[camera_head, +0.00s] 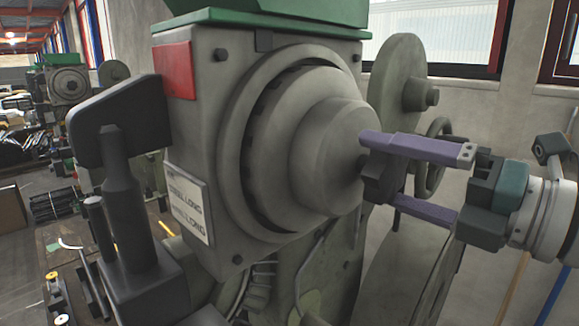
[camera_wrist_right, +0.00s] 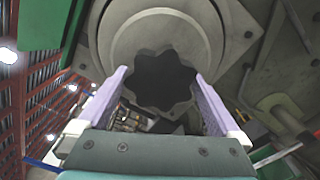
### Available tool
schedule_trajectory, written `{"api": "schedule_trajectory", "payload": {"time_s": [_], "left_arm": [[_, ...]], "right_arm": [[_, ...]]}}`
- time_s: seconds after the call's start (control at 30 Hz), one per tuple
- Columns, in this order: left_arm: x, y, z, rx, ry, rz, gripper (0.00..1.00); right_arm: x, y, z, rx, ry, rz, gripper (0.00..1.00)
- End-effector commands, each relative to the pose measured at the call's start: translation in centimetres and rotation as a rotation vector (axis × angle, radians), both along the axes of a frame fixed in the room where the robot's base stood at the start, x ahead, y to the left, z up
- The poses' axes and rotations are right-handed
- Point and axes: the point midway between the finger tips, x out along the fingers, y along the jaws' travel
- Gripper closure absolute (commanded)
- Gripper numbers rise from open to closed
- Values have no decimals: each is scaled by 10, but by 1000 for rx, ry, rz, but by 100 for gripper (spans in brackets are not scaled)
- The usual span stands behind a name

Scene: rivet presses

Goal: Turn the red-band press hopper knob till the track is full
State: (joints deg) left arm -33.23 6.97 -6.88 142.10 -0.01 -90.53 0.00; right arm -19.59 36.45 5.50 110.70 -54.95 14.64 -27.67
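The press (camera_head: 190,130) fills the middle of the head view, grey with a red patch (camera_head: 174,71) on its side. Its round stepped hopper (camera_head: 300,140) faces right. A dark lobed knob (camera_head: 378,178) sits at the hopper's centre; in the right wrist view the knob (camera_wrist_right: 163,80) shows end-on. My right gripper (camera_head: 395,172) has its purple fingers on either side of the knob, one above and one below in the head view. They look very close to its lobes, but contact is unclear. The track cannot be made out. My left gripper is not in view.
A label plate (camera_head: 187,203) is on the press's side. A grey disc (camera_head: 397,75) and a handwheel (camera_head: 430,160) stand behind my right gripper. A dark upright cylinder (camera_head: 125,200) stands at the left. Another machine (camera_head: 68,85) stands far back left.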

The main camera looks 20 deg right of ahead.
Motion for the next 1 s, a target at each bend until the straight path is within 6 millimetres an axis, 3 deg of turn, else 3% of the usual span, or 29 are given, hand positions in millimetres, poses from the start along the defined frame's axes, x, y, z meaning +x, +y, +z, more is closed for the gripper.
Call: {"api": "schedule_trajectory", "payload": {"time_s": [0.23,0.7,1.0], "left_arm": [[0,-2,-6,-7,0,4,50],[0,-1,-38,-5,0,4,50],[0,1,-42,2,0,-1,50]], "right_arm": [[-9,-4,-4,1,3,-1,0],[-77,-32,-4,1,3,-2,0],[-92,-38,0,0,0,1,0]]}}
